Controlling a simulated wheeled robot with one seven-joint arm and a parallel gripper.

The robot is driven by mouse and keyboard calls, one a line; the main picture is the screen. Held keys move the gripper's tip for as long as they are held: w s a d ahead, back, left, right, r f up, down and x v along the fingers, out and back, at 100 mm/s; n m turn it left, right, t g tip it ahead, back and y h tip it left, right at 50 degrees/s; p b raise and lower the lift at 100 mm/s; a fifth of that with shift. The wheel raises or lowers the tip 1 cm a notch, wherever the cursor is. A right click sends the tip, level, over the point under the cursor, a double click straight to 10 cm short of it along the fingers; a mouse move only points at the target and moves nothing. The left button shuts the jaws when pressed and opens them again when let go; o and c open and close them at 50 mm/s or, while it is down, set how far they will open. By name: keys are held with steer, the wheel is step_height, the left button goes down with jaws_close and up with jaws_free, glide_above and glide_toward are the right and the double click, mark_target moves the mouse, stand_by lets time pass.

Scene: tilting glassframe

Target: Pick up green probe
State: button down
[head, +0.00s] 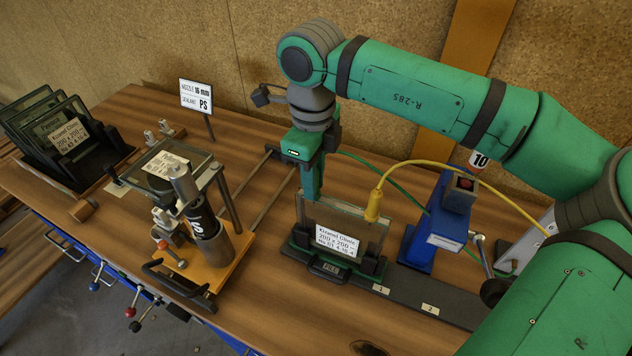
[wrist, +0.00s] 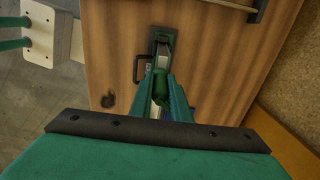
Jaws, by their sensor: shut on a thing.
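My gripper (head: 311,192) points down over the left part of a glass pane (head: 374,226) standing upright in a dark holder. Its fingers are shut on the green probe, which shows in the wrist view as a green rounded body (wrist: 160,82) between the two teal fingers of my gripper (wrist: 161,98). In the head view the probe is hard to tell from the green fingers. A green cable (head: 385,176) runs from near my gripper to the right, behind the pane. I cannot tell whether the probe touches the pane.
A yellow probe (head: 373,205) with a yellow cable is at the pane's upper right. A blue device (head: 433,235) stands to the right.

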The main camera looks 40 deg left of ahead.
steer(key=shift+r, duration=0.7)
steer(key=s+d+r, duration=0.9)
steer(key=d+r, duration=0.1)
steer(key=r, duration=0.1)
steer(key=shift+d+r, duration=0.25)
steer(key=shift+d, duration=0.05)
steer(key=shift+s, duration=0.1)
